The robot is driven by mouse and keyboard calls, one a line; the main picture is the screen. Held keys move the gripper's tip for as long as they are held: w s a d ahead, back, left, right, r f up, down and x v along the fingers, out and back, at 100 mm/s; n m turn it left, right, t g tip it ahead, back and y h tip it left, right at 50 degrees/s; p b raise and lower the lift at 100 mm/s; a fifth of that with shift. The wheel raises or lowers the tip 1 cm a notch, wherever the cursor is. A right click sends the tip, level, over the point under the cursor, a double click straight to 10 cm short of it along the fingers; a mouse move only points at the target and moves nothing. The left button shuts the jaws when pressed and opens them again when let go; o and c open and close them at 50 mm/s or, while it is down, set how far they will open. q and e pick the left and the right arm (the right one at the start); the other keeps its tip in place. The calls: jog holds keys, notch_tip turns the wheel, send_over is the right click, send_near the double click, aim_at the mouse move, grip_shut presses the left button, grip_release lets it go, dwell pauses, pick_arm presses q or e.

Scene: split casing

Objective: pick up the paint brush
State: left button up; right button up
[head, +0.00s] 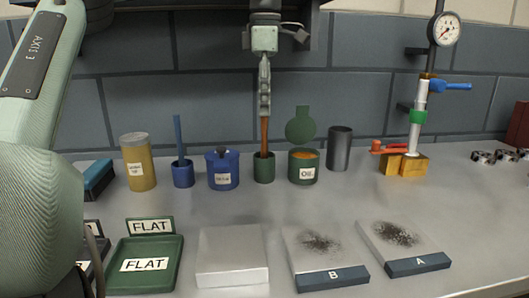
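A brown handle (264,136), which looks like the paint brush's, stands upright in a small dark green cup (264,169) at the middle of the bench. Its lower end is hidden in the cup. My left gripper (265,112) points straight down over it, its fingertips in line with the handle's top. The fingers show edge-on, one in front of the other, so I cannot tell whether they are closed on the handle. My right gripper is not in view.
A blue pot (222,170) stands close left and an open green OIL tin (303,167) close right. A blue cup with a rod (183,173) and a grey cylinder (340,149) stand nearby. Plates A (405,244) and B (325,256) lie in front.

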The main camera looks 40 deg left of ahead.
pick_arm(q)
send_over(264, 158)
jog(key=f, duration=0.7)
jog(key=shift+w+a+f, duration=0.1)
jog(key=shift+w+a, duration=0.15)
jog(key=shift+w, duration=0.1)
jog(key=shift+c, duration=0.3)
grip_shut()
